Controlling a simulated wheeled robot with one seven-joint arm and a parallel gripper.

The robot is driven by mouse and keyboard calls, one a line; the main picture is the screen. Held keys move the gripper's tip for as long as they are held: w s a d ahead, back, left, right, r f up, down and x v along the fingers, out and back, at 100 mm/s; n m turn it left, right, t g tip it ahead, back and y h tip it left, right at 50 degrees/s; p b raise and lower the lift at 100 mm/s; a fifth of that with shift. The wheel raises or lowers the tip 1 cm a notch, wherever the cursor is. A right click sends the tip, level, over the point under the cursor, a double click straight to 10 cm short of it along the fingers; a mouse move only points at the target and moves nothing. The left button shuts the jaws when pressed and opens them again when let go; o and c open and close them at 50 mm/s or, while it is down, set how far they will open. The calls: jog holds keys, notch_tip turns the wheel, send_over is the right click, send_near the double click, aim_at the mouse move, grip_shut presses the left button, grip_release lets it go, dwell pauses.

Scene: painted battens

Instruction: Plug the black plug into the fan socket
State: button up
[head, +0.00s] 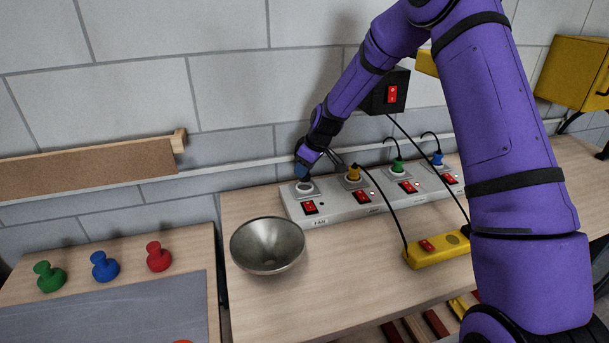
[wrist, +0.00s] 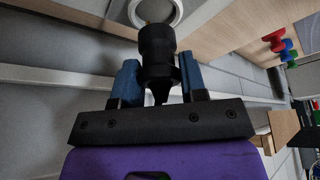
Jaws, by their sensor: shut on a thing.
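My gripper (wrist: 160,72) has blue fingers and is shut on the black plug (wrist: 158,45), which points away from my wrist. In the head view my gripper (head: 304,171) is just above the fan socket (head: 303,187), the leftmost on the grey power strip (head: 335,207), over the label FAN. In the wrist view the socket's pale ring (wrist: 176,14) lies just beyond the plug's end, which overlaps the ring's near edge. I cannot tell whether they touch. The plug is hardly visible in the head view.
The yellow plug (head: 353,173), green plug (head: 397,165) and blue plug (head: 437,158) stand in the other sockets. A metal bowl (head: 267,245) sits left of the strip's front. A yellow power strip (head: 437,249) lies to the right. A black switch box (head: 386,92) is behind.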

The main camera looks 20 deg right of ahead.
jog(key=s+d+r, duration=0.1)
jog(key=s+d, duration=0.2)
jog(key=s, duration=1.2)
jog(key=shift+s+d+r, duration=0.15)
jog(key=shift+s+r, duration=0.05)
jog(key=shift+s, duration=0.2)
jog(key=shift+w, duration=0.15)
